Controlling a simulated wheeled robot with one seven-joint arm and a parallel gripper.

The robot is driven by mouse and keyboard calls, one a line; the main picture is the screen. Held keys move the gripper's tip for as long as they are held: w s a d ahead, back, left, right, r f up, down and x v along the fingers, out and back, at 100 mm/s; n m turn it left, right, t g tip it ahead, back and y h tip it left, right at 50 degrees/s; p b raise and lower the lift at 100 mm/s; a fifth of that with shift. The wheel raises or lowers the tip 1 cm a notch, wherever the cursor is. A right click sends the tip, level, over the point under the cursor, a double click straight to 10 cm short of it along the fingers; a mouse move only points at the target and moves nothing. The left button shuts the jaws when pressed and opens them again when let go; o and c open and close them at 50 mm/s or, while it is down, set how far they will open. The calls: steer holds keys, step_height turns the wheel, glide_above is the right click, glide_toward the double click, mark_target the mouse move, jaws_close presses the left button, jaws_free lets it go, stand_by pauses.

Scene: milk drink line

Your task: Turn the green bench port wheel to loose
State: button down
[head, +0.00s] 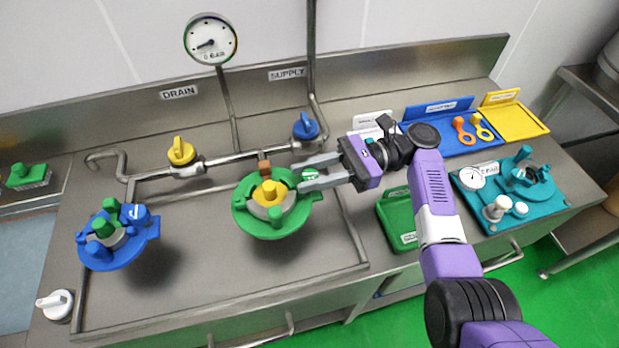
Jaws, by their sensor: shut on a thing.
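The green bench port (265,228) is a round green body with a yellow knob on top, at the middle of the bench in the head view. A small green wheel (309,173) with a white mark sits at its upper right side. My gripper (301,176) reaches in from the right, with one finger on each side of this wheel, and is shut on it. The fingers hide part of the wheel's rim, and I cannot read its mark clearly.
A blue port (150,229) with green knobs stands at the left. Behind are the yellow drain valve (180,151), blue supply valve (306,126) and pressure gauge (210,39). A green box (389,221), blue tray (466,143), yellow tray (526,122) and teal board (481,214) lie at right.

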steer(key=shift+f+n+g+h+b, duration=0.25)
steer(key=shift+n+g+b, duration=0.25)
steer(key=shift+g+b, duration=0.3)
steer(key=shift+f+n+g+h+b, duration=0.15)
steer(key=shift+n+g+h+b, duration=0.3)
steer(key=shift+g+b, duration=0.35)
steer(key=n+g+b, duration=0.1)
steer(key=b, duration=0.4)
steer(key=shift+f+g+h, duration=0.15)
steer(key=shift+g+h, duration=0.15)
steer(key=shift+h, duration=0.1)
steer(key=n+b, duration=0.1)
steer(key=b, duration=0.1)
steer(key=shift+g+h+b, duration=0.3)
steer(key=shift+g+b, duration=0.1)
steer(key=n+g+h+b, duration=0.1)
steer(key=b, duration=0.3)
steer(key=shift+b, duration=0.3)
steer(key=shift+s+r+n+g+h+b, duration=0.1)
steer(key=shift+r+n+g+h+b, duration=0.3)
steer(key=shift+b, duration=0.7)
steer(key=c, duration=1.1)
jaws_free()
steer(key=shift+o, duration=0.2)
steer(key=shift+r, duration=0.15)
